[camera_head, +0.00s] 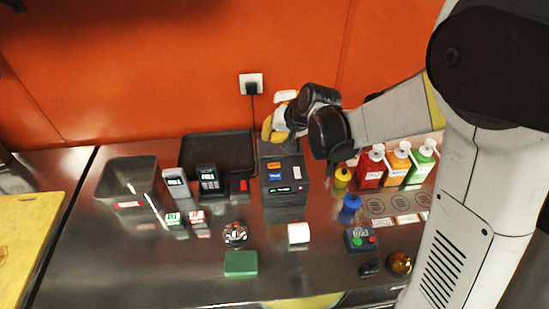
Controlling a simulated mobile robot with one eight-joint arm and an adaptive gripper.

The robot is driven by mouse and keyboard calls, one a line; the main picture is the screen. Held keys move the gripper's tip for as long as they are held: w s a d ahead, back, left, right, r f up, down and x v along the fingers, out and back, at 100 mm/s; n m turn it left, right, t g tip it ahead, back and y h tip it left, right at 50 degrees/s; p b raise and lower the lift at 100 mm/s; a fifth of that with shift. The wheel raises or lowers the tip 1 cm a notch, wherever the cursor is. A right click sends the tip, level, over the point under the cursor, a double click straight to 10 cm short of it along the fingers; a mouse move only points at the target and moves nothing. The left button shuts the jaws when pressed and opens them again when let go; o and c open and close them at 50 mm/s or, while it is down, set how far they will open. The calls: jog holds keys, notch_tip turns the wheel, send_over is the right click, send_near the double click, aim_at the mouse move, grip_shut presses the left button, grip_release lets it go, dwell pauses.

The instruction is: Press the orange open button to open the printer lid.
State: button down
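The printer (286,197) is a dark box standing on the steel counter near the orange wall. A small orange patch (273,165), which looks like the open button, shows on its upper face at the left. The lid looks closed, though its rear part is partly hidden by my gripper. My arm reaches in from the right. The fingertips are too small and overlapped to show their opening, and I cannot tell whether they touch the printer.
A black tray (216,148), card terminals (209,180) and a grey bin (128,180) stand left of the printer. Sauce bottles (397,160) stand right. A white roll (298,233), a bell (235,233) and a green block (241,263) lie in front.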

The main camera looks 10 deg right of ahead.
jog(key=shift+f, duration=0.15)
jog(key=b, duration=0.7)
send_near(267, 161)
jog(key=x, duration=0.5)
jog(key=shift+w+a, duration=0.25)
jog(key=shift+a, duration=0.05)
dwell(0.6)
jog(key=shift+f+b, duration=0.3)
jog(key=shift+f, duration=0.1)
jog(key=shift+f+b, duration=0.35)
dwell(0.5)
jog(key=shift+r, duration=0.15)
jog(key=shift+r+p, duration=0.5)
jog(key=shift+r, duration=0.3)
